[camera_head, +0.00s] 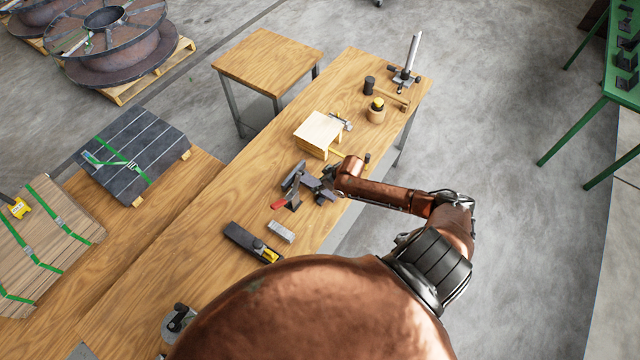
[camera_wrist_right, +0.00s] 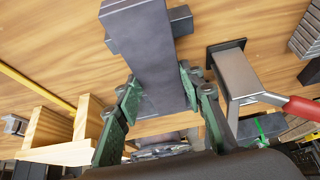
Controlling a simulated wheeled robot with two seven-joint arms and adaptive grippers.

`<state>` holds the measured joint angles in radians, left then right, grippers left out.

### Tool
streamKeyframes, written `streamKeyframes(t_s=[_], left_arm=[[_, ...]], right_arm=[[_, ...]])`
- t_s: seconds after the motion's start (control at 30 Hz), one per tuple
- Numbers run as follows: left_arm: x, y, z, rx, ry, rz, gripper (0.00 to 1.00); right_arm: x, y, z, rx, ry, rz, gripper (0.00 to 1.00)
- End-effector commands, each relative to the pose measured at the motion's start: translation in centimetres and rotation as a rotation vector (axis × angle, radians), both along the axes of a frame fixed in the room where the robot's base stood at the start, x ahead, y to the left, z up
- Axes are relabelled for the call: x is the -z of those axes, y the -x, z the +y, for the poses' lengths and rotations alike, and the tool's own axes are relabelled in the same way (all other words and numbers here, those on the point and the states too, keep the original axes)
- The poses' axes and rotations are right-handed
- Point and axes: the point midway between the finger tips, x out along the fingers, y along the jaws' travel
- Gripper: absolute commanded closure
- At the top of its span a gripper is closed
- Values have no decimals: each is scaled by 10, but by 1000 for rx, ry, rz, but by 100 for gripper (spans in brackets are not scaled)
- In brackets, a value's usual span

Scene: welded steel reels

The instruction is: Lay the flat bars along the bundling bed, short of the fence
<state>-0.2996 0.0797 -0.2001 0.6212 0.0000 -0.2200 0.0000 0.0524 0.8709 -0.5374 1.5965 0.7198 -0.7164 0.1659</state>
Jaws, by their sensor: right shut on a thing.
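My right gripper (camera_head: 326,182) is over the workbench. In the right wrist view its green fingers (camera_wrist_right: 158,100) are shut on a dark grey flat bar (camera_wrist_right: 152,45), gripping its two sides. A shorter dark crosspiece (camera_wrist_right: 181,20) shows under the bar, sticking out on both sides; I cannot tell whether they touch. A pale wooden stand (camera_head: 318,131), perhaps the bundling bed, lies beyond the gripper on the bench. Its raised wooden pieces show at the left of the wrist view (camera_wrist_right: 48,128). I cannot make out the fence with certainty. My left gripper is not visible.
A steel bracket tool with a red handle (camera_wrist_right: 300,108) stands close beside the gripper. A ridged grey block (camera_head: 281,232) and a dark plane-like tool (camera_head: 250,241) lie nearer on the bench (camera_head: 200,240). A wooden pot (camera_head: 376,115) and an upright rod (camera_head: 412,52) stand farther back.

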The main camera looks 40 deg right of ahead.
Motion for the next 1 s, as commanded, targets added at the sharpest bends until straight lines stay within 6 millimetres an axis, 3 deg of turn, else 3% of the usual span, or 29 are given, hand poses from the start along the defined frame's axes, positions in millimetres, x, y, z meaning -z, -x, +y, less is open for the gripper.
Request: streamKeyframes(t_s=[0.33,1.0], left_arm=[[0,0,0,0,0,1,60],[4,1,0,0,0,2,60]], right_arm=[[-5,-5,0,-2,0,-12,100],[4,-5,0,-2,0,-12,100]])
